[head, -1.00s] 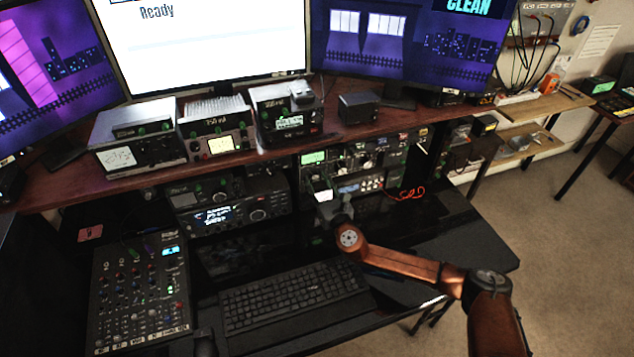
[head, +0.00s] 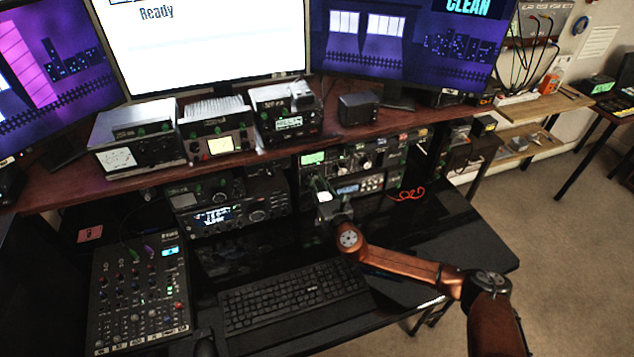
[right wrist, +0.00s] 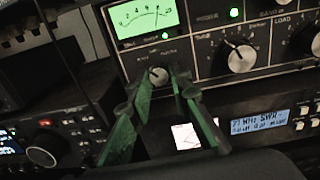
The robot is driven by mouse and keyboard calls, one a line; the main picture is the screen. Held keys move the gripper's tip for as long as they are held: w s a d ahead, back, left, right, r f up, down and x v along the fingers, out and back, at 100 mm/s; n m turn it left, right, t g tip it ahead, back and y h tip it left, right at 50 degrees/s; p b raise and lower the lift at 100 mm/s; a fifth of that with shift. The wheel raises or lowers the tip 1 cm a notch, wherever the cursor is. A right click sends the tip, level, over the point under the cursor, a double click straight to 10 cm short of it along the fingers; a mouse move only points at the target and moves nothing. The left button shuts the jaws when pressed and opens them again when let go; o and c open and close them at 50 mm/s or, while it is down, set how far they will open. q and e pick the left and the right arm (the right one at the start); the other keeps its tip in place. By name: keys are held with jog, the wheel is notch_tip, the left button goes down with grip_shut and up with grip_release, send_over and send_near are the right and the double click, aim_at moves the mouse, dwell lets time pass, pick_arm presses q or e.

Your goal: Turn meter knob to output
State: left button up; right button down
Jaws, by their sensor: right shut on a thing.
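The meter knob (right wrist: 158,76) is a small round knob with a light face. It sits just below the lit green meter (right wrist: 145,18) on the tuner's front panel, which also shows in the head view (head: 313,158). My right gripper (right wrist: 162,80) has its green fingertips on either side of the knob and is shut on it. In the head view the right gripper (head: 322,194) is at the lower left of the tuner and hides the knob. The labels around the knob are too small to read. My left gripper is not in view.
Larger knobs (right wrist: 236,56) are to the right on the same panel. A unit with a blue display (right wrist: 262,120) is below right. Another radio (head: 220,215) stands to the left. A keyboard (head: 290,295) and a mixer (head: 140,295) lie on the desk in front.

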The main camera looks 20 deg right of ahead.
jog(key=shift+f+m, duration=0.1)
jog(key=shift+m, duration=0.2)
jog(key=m, duration=0.3)
jog(key=shift+m, duration=0.4)
jog(key=m, duration=0.3)
jog(key=shift+a+m+b, duration=0.15)
jog(key=shift+m+b, duration=0.15)
jog(key=m, duration=0.3)
jog(key=shift+m, duration=0.4)
jog(key=shift+m+h, duration=0.3)
jog(key=shift+m, duration=1.9)
jog(key=c, duration=1.8)
grip_release()
jog(key=shift+o, duration=0.2)
